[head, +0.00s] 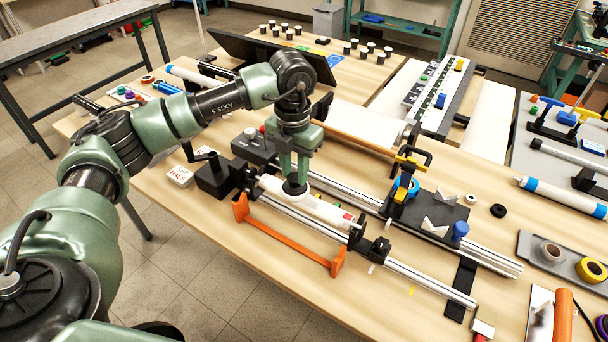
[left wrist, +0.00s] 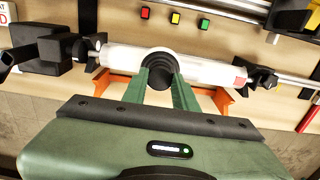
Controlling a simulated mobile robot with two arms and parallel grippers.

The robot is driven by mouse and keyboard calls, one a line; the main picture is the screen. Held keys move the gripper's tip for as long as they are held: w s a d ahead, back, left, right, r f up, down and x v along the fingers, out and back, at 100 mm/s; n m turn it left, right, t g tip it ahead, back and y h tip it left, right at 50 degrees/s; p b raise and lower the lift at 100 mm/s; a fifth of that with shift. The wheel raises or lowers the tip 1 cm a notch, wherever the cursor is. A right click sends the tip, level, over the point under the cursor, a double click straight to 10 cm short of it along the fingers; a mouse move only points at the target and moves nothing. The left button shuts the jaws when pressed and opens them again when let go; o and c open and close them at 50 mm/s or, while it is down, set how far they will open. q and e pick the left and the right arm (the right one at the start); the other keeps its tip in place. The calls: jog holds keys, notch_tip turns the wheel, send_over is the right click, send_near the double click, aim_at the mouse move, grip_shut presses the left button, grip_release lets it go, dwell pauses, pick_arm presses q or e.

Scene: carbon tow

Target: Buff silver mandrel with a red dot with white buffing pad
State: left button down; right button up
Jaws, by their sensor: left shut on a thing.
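The pale silver-white mandrel (head: 325,211) lies level between the end holders of the rail fixture, with a red mark near its right end. It also shows in the left wrist view (left wrist: 210,68), with the red mark at right. My left gripper (head: 294,178) points down over the mandrel's left half. Its fingers are shut on a dark round-topped piece, the buffing pad's grip (left wrist: 160,70), directly over the mandrel. A pale rim shows around it; the pad's underside is hidden, so I cannot tell whether it touches. My right gripper is not in view.
An orange bracket (head: 285,237) runs along the fixture's near side. A black crank block (head: 212,178) stands at its left end. Metal rails (head: 430,277) extend right. A blue clamp and notched blocks (head: 436,226) sit behind. Bare table shows at front left.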

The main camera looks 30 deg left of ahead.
pick_arm(q)
jog(key=shift+w+a+f+b, duration=0.15)
jog(key=shift+a+b, duration=0.4)
jog(key=shift+a, duration=1.7)
jog(key=shift+s+d, duration=0.2)
jog(key=shift+d, duration=1.25)
jog(key=shift+d+r+p, duration=0.2)
jog(key=shift+d+p, duration=0.2)
jog(key=shift+d, duration=2.65)
jog(key=shift+s+d+f+b, duration=0.1)
jog(key=shift+s+d+b, duration=0.1)
jog(key=shift+d, duration=1.05)
jog(key=shift+s+d+b, duration=0.1)
jog(key=shift+s+d, duration=0.05)
jog(key=shift+d, duration=1.1)
jog(key=shift+w+a, duration=0.1)
jog(key=shift+a, duration=0.45)
jog(key=shift+w+a+b, duration=0.15)
jog(key=shift+a+b, duration=0.35)
jog(key=shift+a, duration=1.15)
jog(key=shift+w+a+b, duration=0.1)
jog(key=shift+a+b, duration=0.4)
jog(key=shift+a, duration=1.1)
jog(key=shift+w+a+b, duration=0.2)
jog(key=shift+a+b, duration=0.2)
jog(key=shift+a, duration=2.5)
jog(key=shift+a+f, duration=0.1)
jog(key=shift+a, duration=0.25)
